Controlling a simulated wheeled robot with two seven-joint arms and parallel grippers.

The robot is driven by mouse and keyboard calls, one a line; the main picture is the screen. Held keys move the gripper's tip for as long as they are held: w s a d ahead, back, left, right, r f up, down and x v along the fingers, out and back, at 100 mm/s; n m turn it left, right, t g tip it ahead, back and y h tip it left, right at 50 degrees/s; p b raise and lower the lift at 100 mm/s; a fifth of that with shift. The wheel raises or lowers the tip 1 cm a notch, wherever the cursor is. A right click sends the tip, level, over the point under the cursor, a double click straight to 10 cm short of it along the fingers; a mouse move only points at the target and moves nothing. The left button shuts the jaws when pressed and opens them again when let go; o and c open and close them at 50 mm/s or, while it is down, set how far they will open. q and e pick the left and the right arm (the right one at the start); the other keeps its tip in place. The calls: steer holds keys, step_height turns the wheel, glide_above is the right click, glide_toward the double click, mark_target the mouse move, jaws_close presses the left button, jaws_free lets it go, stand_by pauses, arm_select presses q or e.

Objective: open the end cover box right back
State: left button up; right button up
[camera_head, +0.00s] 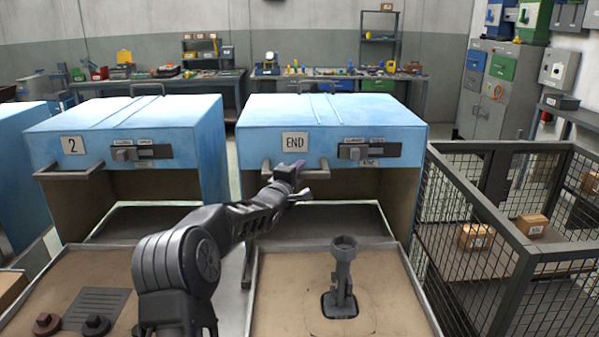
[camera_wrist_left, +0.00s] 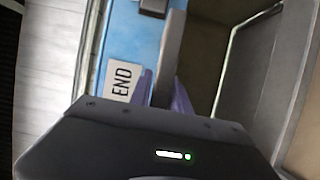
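The END cover box (camera_head: 335,112) is a blue hood with a white END label, a grey front handle (camera_head: 312,173) and a slider panel. Its front stands open above a brown tray (camera_head: 285,300). My left gripper (camera_head: 291,183) is at the left part of this handle. In the left wrist view, its purple fingers (camera_wrist_left: 164,92) lie on both sides of the grey handle bar (camera_wrist_left: 170,50) and appear closed against it. The END label (camera_wrist_left: 122,82) is beside them. My right gripper is out of view.
A grey post-like part (camera_head: 343,280) stands in the tray before the END box. Blue box 2 (camera_head: 125,115) is on the left, with a narrow gap between. A wire mesh cage (camera_head: 480,245) with small cardboard boxes stands close on the right.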

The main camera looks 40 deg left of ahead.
arm_select(q)
steer(key=o, duration=0.3)
steer(key=shift+s, duration=0.1)
steer(key=shift+b+v, duration=0.85)
steer(key=shift+v, duration=3)
